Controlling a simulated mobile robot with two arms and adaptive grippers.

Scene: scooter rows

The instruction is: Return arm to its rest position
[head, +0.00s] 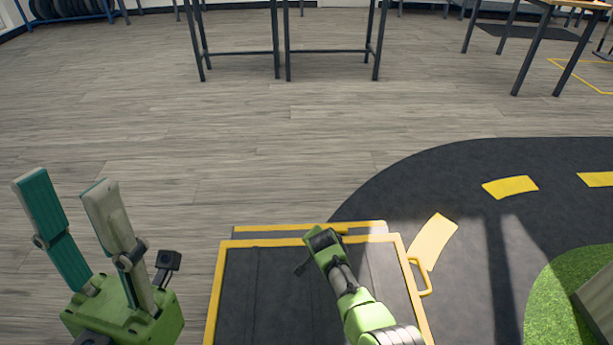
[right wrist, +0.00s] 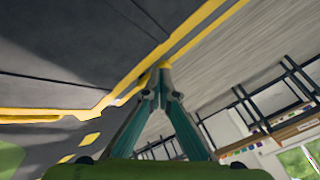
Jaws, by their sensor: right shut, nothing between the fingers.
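My left gripper (head: 63,183) stands at the lower left of the head view, its two fingers pointing up and spread apart with nothing between them. My right arm reaches in from the bottom of the head view, and its green end (head: 325,243) is over a dark, yellow-rimmed surface (head: 232,290). Its fingers are hard to make out there. In the right wrist view, the right gripper (right wrist: 165,72) has its teal fingers meeting at the tips, with nothing held. The yellow rim (right wrist: 190,45) passes behind the fingertips in that view.
A dark road mat (head: 430,180) with yellow dashes curves to the right, beside green turf (head: 560,290). Black table legs (head: 280,45) stand at the back, and a wooden-topped table (head: 560,5) at the back right. The wood floor (head: 150,130) between is clear.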

